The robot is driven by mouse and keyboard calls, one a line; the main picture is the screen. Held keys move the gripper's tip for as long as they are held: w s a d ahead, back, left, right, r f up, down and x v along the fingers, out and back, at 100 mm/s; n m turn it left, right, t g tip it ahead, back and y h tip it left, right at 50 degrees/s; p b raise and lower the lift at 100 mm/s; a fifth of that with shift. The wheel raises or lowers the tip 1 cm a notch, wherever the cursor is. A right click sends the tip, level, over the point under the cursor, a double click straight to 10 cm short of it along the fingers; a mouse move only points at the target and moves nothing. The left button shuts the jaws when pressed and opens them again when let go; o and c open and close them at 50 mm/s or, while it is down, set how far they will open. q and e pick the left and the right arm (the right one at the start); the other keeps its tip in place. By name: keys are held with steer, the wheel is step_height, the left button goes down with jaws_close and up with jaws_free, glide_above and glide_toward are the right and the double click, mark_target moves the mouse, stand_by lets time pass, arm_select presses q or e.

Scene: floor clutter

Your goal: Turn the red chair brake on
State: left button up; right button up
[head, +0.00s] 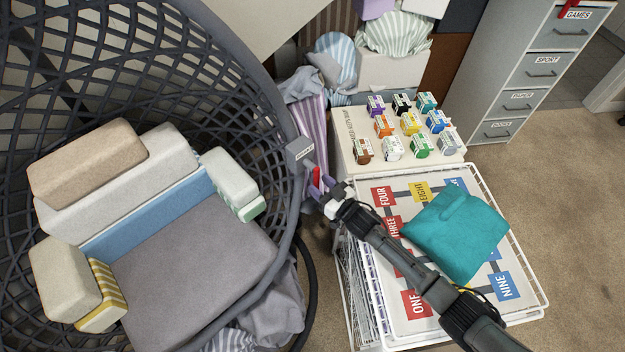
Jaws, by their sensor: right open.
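The chair (262,110) is a large dark grey woven basket seat with cushions, filling the left of the head view. A grey box with a small label (300,151) sits on its right rim. A small red piece (316,175), which looks like the brake lever, shows just below the box. My left gripper is out of view.
Below my right arm, a white wire basket unit (528,272) has a numbered board and a folded teal cloth (455,235) on top. Behind it, a white board (350,172) holds several coloured blocks. A grey drawer cabinet (525,75) stands back right. Carpet (575,200) is clear at right.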

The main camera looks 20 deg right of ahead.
mark_target(318, 183)
steer(key=shift+b+x, duration=0.3)
steer(key=shift+x, duration=1.65)
steer(key=shift+c, duration=0.3)
jaws_close()
